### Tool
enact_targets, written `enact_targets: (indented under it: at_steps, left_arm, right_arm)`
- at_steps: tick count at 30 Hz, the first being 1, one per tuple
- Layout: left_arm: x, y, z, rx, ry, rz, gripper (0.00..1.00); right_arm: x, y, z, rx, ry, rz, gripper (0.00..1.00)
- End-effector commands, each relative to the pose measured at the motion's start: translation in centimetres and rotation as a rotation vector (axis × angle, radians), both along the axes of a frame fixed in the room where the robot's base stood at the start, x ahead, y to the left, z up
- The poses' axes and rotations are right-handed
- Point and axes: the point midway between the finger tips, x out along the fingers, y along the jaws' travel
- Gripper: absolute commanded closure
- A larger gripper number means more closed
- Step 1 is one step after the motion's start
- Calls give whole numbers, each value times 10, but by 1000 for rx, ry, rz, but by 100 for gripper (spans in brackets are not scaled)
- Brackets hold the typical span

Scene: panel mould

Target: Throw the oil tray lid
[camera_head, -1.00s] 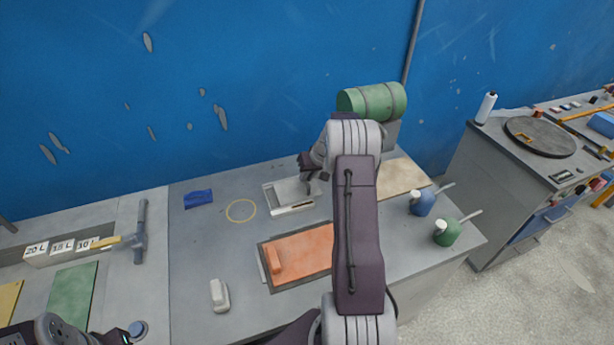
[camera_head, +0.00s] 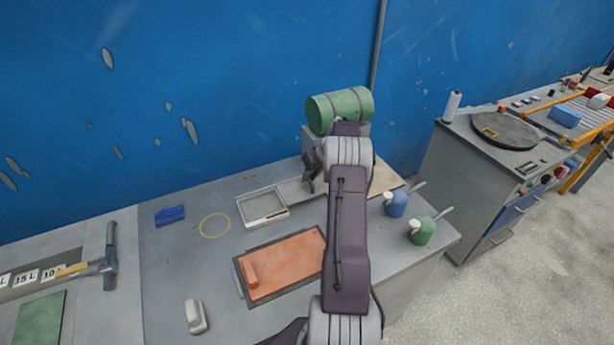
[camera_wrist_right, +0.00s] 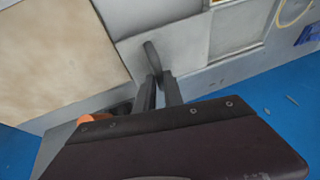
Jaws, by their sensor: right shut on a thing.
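The oil tray (camera_head: 244,212) is a pale rectangular tray on the bench, open at the top in the head view. Its rim also shows in the right wrist view (camera_wrist_right: 211,35). The lid (camera_head: 291,190) is a flat grey plate just right of the tray, partly hidden by my right gripper. In the right wrist view the lid (camera_wrist_right: 183,38) lies between tray and beige board, with a dark upright handle (camera_wrist_right: 152,56). My right gripper (camera_head: 311,181) is shut on the handle; its fingers also show in the wrist view (camera_wrist_right: 160,88). My left gripper is out of view.
A beige board (camera_head: 388,178) lies right of the lid. An orange panel in a dark frame (camera_head: 285,265) lies in front. Blue (camera_head: 396,204) and green (camera_head: 422,231) oil cans stand at the right. A yellow ring (camera_head: 215,226) lies left.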

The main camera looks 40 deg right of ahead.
Motion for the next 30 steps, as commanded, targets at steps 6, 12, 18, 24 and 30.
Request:
enact_targets:
  at_steps: [6, 12, 18, 24, 30]
  left_arm:
    - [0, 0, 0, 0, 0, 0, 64]
    - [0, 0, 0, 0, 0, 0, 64]
    - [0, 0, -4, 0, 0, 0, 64]
    - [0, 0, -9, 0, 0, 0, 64]
    - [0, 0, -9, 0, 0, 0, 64]
  right_arm:
    - [-1, -4, 2, -10, -2, -5, 66]
    - [-1, -3, 1, -7, -2, -5, 66]
    - [-9, -5, 19, -10, -4, -6, 66]
    - [-29, -8, 60, -10, -5, -7, 66]
    - [-39, -10, 81, -8, -4, -7, 66]
